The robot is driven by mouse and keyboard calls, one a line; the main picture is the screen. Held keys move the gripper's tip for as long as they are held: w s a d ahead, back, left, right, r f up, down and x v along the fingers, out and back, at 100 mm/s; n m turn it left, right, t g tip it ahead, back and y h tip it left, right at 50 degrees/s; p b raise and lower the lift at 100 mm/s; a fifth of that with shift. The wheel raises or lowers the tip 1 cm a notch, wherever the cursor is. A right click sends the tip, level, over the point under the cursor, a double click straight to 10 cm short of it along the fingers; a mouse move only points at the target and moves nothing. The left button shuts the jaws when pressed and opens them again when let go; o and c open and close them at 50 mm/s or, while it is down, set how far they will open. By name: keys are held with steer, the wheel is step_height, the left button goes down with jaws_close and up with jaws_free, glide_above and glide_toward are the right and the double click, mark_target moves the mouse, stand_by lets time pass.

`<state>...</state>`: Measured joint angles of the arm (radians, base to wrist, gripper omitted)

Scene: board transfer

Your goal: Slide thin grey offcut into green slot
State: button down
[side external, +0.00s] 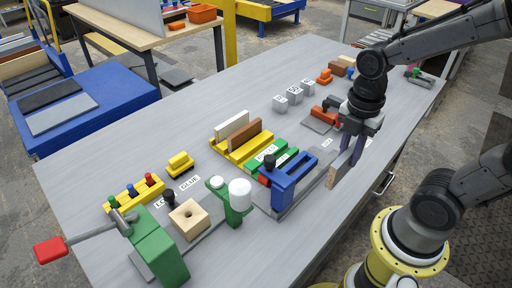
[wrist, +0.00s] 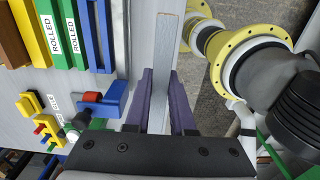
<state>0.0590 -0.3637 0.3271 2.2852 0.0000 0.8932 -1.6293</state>
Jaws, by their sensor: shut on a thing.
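My gripper (side external: 349,158) has purple fingers and is shut on the thin grey offcut (side external: 334,177), a narrow upright strip with a tan end. In the wrist view the offcut (wrist: 184,42) runs between the fingers and sticks out well past them. It is held over the right part of the table, to the right of the racks. The green slot rack (side external: 284,158) stands between the yellow and blue racks; the wrist view shows it (wrist: 52,22) at upper left with labels reading "ROLLED". The offcut is apart from it.
The yellow rack (side external: 229,152) holds a white board and a brown board. The blue rack (side external: 290,186) stands between the green rack and my gripper. A green clamp (side external: 158,250) and wooden block (side external: 190,219) are at front left. Small grey cubes (side external: 294,95) lie behind.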

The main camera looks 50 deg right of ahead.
stand_by(0.7)
steer(key=shift+w+r, duration=0.15)
steer(key=shift+w, duration=0.15)
steer(key=w+r, duration=0.2)
steer(key=w, duration=1)
glide_above(275, 148)
steer(key=s+a, duration=0.2)
steer(key=a, duration=0.1)
step_height(275, 148, down, 5)
steer(key=shift+s+a+f, duration=0.2)
steer(key=shift+s+f, duration=0.05)
steer(key=shift+f, duration=0.35)
steer(key=shift+f, duration=2.9)
steer(key=shift+f, duration=1.65)
